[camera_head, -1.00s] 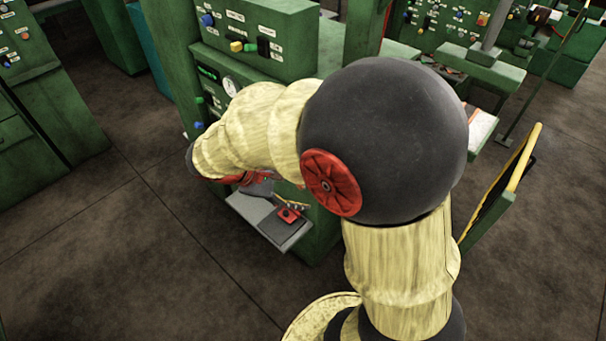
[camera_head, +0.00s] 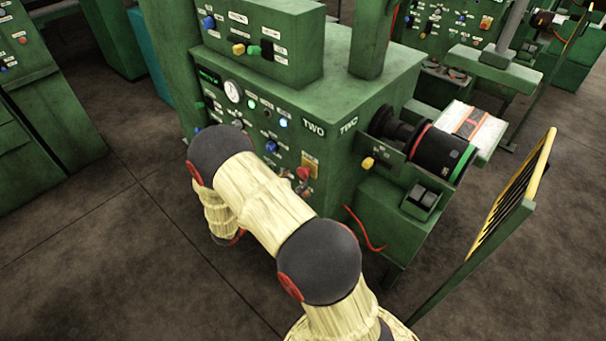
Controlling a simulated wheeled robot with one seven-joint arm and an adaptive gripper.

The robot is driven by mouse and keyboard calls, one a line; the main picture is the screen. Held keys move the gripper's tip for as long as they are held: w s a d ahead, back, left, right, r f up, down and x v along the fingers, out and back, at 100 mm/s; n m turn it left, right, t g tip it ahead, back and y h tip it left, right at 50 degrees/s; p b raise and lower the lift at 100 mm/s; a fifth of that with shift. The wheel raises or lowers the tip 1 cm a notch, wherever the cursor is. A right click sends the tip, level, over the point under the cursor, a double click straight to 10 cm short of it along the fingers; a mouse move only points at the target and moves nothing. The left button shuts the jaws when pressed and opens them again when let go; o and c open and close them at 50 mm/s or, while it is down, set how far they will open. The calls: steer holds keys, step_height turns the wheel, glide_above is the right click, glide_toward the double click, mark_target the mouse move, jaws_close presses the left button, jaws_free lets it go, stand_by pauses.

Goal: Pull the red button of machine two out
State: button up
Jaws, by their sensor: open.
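Machine two is the green cabinet (camera_head: 345,105) with "TWO" on its front and side. Its red button (camera_head: 303,173) stands on a yellow plate (camera_head: 311,160) at the lower right of the front panel. What appears to be the tip of my gripper (camera_head: 298,187) shows just below and beside the red button, past the edge of my forearm. The rest of my gripper is hidden behind the forearm. The fingers look apart and empty; I cannot tell whether they touch the button.
Blue knobs (camera_head: 271,146) and lit lamps sit on the same panel, left of the button. A dark roller unit (camera_head: 440,150) juts from the machine's right side. A yellow-edged guard (camera_head: 520,195) stands at right. Floor at left is clear.

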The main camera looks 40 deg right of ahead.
mark_target(301, 174)
steer(key=shift+w+d+b, duration=0.1)
steer(key=shift+d+b, duration=0.3)
steer(key=shift+d, duration=2.25)
steer(key=c, duration=0.3)
jaws_close()
